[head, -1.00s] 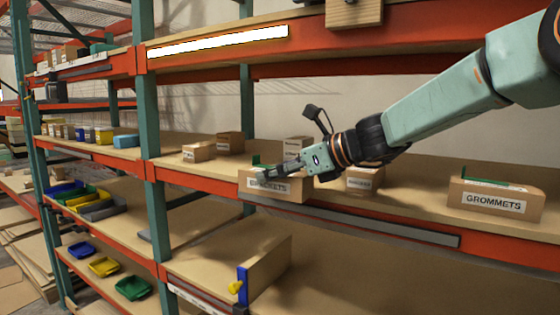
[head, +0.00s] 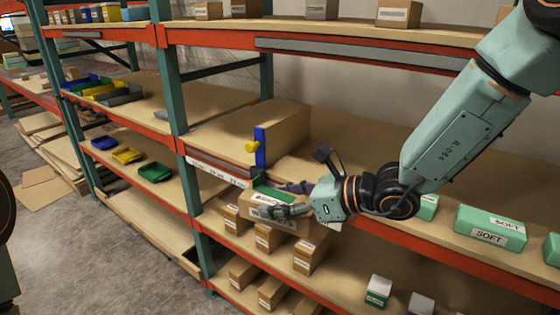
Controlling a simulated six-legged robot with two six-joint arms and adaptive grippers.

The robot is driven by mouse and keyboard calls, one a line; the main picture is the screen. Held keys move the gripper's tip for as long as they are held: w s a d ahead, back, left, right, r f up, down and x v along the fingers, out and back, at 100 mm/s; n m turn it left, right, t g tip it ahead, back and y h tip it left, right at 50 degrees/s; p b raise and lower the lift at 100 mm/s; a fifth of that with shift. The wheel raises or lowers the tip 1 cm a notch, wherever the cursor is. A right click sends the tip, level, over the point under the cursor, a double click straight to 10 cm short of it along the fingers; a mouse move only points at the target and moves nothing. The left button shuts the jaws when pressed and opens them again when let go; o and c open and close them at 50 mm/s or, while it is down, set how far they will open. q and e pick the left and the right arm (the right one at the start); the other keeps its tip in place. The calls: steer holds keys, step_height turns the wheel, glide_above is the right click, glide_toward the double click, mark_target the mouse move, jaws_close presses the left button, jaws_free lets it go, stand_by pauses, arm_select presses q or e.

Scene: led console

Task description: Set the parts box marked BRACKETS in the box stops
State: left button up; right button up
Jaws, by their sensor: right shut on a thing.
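The parts box (head: 259,213) is a brown carton with a white label on its front and green showing at its top. The label is partly covered by the fingers and hard to read now; in the earlier head view it reads BRACKETS. My right gripper (head: 285,205) is shut on this box and holds it in front of the rack, near the middle shelf's front beam. I cannot make out which parts are the box stops. My left gripper is not in view.
Green SOFT boxes (head: 490,228) stand on the shelf to the right. Several small cartons (head: 268,238) fill the shelf below the held box. A teal upright (head: 170,75) stands to the left. Bare shelf board shows right of the tan panel.

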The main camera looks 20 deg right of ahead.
steer(key=s+d+f+m+t+h+b, duration=0.1)
steer(key=s+f+b, duration=0.4)
steer(key=f, duration=0.6)
steer(key=s+d+f+m+t+h+b, duration=0.1)
steer(key=s+d+f+m+h+b, duration=0.1)
steer(key=s+f, duration=0.5)
step_height(320, 180, down, 6)
steer(key=m+b, duration=0.1)
steer(key=b, duration=0.1)
steer(key=shift+s+d+r+t+h+b, duration=0.2)
steer(key=shift+d+r+t+h+b, duration=0.1)
steer(key=shift+t+h+b, duration=0.1)
